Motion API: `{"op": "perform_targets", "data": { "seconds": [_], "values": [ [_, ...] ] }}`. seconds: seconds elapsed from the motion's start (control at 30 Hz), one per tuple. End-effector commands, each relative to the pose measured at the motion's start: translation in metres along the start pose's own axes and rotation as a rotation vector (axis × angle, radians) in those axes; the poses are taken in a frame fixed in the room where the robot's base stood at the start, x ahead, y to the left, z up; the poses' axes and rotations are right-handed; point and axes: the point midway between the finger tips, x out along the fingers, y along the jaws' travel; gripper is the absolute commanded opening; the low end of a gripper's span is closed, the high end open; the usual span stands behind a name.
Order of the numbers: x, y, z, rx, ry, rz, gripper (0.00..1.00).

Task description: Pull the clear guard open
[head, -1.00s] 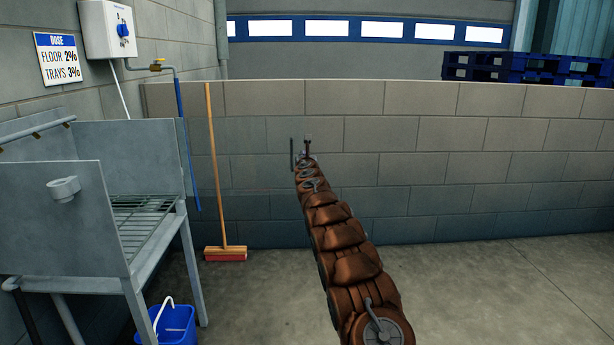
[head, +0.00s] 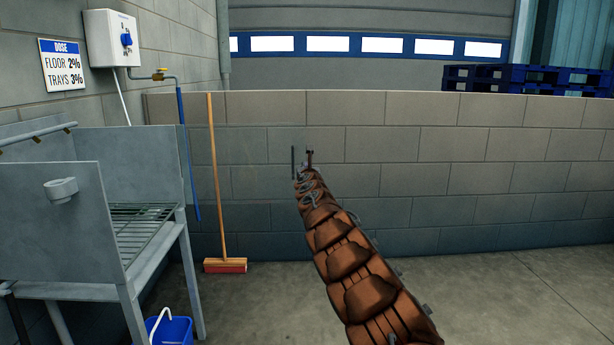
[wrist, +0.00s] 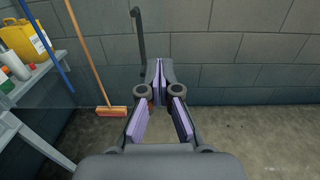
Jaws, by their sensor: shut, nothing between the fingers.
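The clear guard (head: 262,150) is a very faint see-through pane in front of the block wall, left of my gripper; its outline is hard to make out. A dark upright bar (head: 293,160), which looks like its handle, stands just left of my gripper (head: 308,160). In the wrist view this bar (wrist: 141,40) rises just left of and beyond the fingertips and is bent at its top. My gripper (wrist: 159,72) is shut and empty, its purple pads together. The bar is outside the fingers; I cannot tell whether they touch.
A grey metal sink stand (head: 55,220) is at the left, with a blue bucket (head: 171,330) by it. A broom (head: 217,180) leans on the low block wall (head: 450,150). Bottles and a yellow jug (wrist: 22,42) show in the wrist view. The floor at right is clear.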

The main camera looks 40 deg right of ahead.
Motion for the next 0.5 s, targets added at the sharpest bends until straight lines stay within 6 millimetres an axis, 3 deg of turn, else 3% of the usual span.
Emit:
{"op": "perform_targets", "data": {
  "seconds": [0.5],
  "values": [
    [-0.029,-0.001,0.000,-0.004,-0.001,-0.002,0.00]
  ]
}}
